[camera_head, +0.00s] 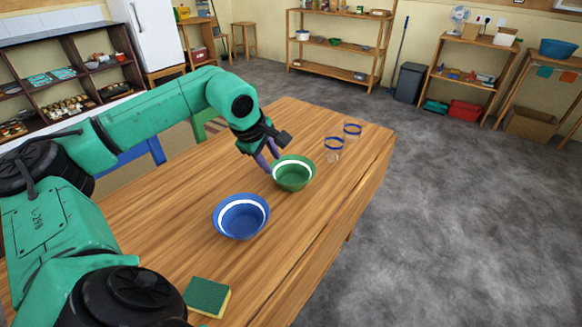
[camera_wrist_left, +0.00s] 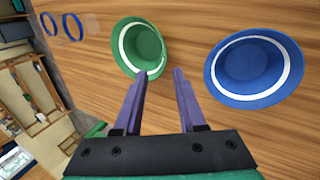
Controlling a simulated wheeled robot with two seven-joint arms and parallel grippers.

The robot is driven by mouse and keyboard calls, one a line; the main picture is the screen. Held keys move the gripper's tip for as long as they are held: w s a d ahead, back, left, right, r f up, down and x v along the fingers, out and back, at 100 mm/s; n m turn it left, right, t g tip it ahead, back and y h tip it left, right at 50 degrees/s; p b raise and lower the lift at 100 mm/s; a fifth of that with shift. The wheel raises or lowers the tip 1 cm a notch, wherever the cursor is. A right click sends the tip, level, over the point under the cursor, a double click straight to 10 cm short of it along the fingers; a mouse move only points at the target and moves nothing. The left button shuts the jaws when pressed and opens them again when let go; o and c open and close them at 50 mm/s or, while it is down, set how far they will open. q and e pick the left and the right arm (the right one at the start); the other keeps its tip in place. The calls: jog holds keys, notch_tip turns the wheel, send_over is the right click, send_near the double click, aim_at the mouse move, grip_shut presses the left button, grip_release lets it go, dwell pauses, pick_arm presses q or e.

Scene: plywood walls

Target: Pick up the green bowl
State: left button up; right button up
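The green bowl (camera_head: 293,174) with a white band inside stands upright on the wooden table, near its far end. It also shows in the left wrist view (camera_wrist_left: 139,48). My left gripper (camera_head: 272,163) is at the bowl's left rim in the head view. In the left wrist view its two purple fingers (camera_wrist_left: 160,75) are apart with nothing held between them. The left fingertip there overlaps the bowl's near rim; I cannot tell whether they touch. My right gripper is not in view.
A blue bowl (camera_head: 241,216) stands nearer on the table. A green and yellow sponge (camera_head: 207,297) lies at the near edge. Two clear glasses with blue rims (camera_head: 334,146) (camera_head: 352,131) stand beyond the green bowl. Table is clear to its right.

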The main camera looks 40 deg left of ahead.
pick_arm(q)
jog(key=p, duration=0.1)
send_over(285, 184)
jog(key=s, duration=0.3)
jog(key=f, duration=0.5)
jog(key=shift+w+f, duration=0.2)
jog(key=shift+f, duration=0.15)
jog(key=p+x, duration=0.1)
jog(key=x, duration=0.5)
jog(key=shift+w+a+f, duration=0.1)
jog(key=shift+w+f, duration=0.15)
jog(key=shift+f, duration=0.05)
jog(key=shift+w+a+f, duration=0.1)
jog(key=shift+a+f, duration=0.05)
jog(key=shift+f, duration=0.05)
jog(key=shift+r, duration=0.1)
grip_shut()
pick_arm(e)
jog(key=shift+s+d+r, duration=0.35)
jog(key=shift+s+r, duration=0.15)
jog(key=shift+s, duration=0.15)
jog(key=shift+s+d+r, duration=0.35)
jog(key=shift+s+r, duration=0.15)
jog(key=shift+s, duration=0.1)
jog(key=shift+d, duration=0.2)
